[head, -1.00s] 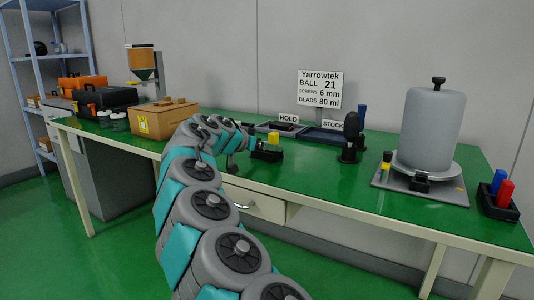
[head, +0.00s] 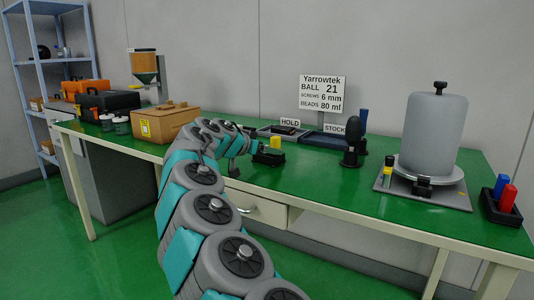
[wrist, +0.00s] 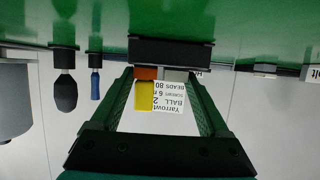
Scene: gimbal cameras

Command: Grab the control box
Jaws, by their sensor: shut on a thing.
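The control box looks to be the small black box (head: 269,157) with an upright yellow part, near the front edge of the green bench in the head view. In the wrist view, which is upside down, the black box (wrist: 172,52) lies across my fingertips, with orange, yellow and pale grey parts on it. My gripper (wrist: 167,75) is shut on this box, one green finger at each side. In the head view my gripper (head: 255,152) is at the box's left side, partly hidden by my arm. I cannot tell whether the box is clear of the bench.
A brown carton (head: 168,123) stands left. A grey cylinder on a plate (head: 433,134) stands right.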

